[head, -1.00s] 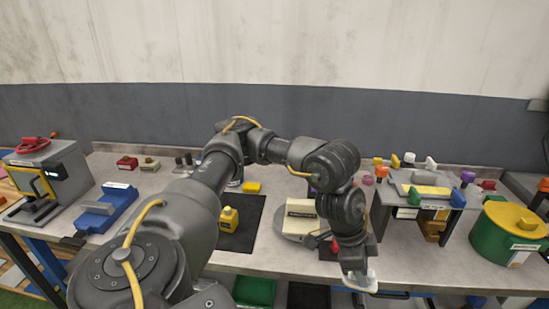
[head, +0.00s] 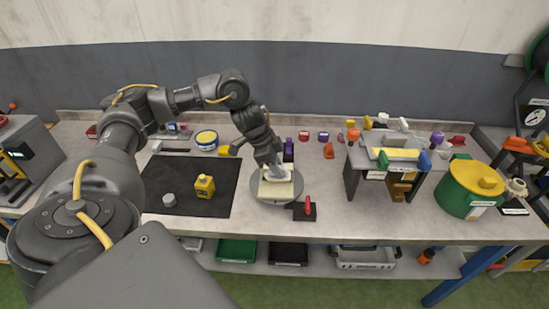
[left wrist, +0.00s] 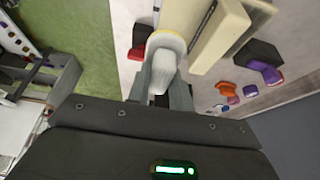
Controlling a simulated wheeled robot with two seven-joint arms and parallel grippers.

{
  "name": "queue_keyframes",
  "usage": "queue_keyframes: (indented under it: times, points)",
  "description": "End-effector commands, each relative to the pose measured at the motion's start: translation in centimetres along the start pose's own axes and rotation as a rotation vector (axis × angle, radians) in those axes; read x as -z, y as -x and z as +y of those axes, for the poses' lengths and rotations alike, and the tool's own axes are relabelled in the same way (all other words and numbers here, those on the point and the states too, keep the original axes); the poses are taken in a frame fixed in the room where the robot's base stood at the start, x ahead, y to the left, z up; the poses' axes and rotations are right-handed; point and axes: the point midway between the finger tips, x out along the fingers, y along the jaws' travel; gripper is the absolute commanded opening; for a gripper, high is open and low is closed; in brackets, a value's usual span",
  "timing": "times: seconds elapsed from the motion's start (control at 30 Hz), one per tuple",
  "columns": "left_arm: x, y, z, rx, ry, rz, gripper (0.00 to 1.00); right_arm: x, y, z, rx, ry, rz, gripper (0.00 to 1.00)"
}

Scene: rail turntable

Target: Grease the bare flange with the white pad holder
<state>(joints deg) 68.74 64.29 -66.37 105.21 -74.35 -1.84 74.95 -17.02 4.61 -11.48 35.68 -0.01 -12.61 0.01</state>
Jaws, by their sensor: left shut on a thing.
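My left gripper (head: 270,160) is shut on the white pad holder (head: 276,173), just above or against the cream block (head: 283,190) on the round grey turntable (head: 262,198). In the left wrist view the white holder (left wrist: 162,72) sits between the fingertips, with a pale yellowish rim at its far end. The cream block (left wrist: 218,32) stands close to its right there, with a groove along its side. I cannot tell whether pad and block touch, or which flange is bare. My right gripper is not in view.
A red-handled dark block (head: 306,210) stands right of the turntable. A yellow bottle (head: 205,186) stands on the black mat (head: 165,180) to the left. A grey stand (head: 356,175) and a green pot (head: 460,195) are on the right. Bench space between turntable and stand is fairly clear.

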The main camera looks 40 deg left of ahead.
Motion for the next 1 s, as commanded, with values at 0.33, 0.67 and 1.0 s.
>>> queue_keyframes:
  times: [0.33, 0.67, 1.0]
  points:
    - [-0.8, -0.1, -0.6, 0.002, -0.002, -0.001, 0.03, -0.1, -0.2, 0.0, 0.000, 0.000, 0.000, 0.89]
    - [-1.7, -2.4, -0.5, 0.002, -0.002, 0.001, 0.03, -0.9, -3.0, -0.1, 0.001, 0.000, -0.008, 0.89]
    - [-3.0, -5.5, -0.5, 0.000, 0.000, -0.001, 0.03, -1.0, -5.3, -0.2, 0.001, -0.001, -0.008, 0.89]
